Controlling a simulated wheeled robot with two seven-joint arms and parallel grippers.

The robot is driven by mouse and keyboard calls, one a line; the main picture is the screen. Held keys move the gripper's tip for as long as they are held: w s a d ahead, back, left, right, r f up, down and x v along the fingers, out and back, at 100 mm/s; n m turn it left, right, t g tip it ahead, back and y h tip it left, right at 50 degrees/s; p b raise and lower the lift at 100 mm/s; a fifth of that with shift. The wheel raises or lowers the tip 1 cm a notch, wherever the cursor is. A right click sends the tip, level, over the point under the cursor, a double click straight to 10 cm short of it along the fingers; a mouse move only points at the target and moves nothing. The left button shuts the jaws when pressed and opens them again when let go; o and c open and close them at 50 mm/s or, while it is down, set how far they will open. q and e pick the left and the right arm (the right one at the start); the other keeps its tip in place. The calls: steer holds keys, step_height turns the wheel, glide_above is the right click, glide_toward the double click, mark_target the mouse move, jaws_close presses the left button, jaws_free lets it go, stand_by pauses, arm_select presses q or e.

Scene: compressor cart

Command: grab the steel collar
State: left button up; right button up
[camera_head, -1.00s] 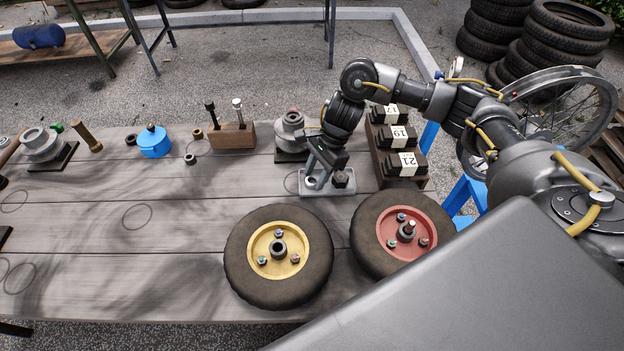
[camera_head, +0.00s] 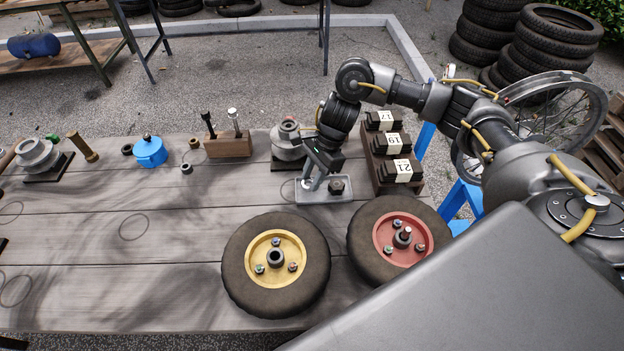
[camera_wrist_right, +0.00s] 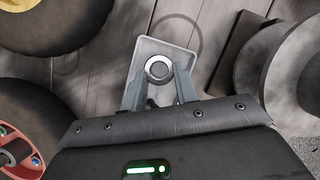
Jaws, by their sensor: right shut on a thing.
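The steel collar (camera_wrist_right: 158,68) is a short bright ring with a dark bore. It sits over a shallow grey tray (camera_wrist_right: 150,45) in the right wrist view, and I cannot tell whether it touches the tray floor. My right gripper (camera_wrist_right: 160,79) is shut on the collar, with one finger on each side. In the head view the right gripper (camera_head: 308,184) points down at the left part of the tray (camera_head: 322,199), and its fingers largely hide the collar. A dark nut (camera_head: 337,186) sits in the tray to the right. My left gripper is not in view.
A yellow-hubbed wheel (camera_head: 240,285) and a red-hubbed wheel (camera_head: 367,255) lie in front of the tray. A grey pulley-like part (camera_head: 284,147) stands close behind. A rack of numbered dark blocks (camera_head: 382,182) is at the right. The bench's left front is clear.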

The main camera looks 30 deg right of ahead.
arm_select(q)
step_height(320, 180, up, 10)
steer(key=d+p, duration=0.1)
steer(key=p, duration=0.8)
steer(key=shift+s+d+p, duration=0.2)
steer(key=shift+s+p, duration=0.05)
steer(key=shift+p, duration=0.1)
arm_select(e)
steer(key=s+a+r, duration=0.3)
steer(key=s+r, duration=0.8)
steer(key=s, duration=0.2)
steer(key=shift+s, duration=0.35)
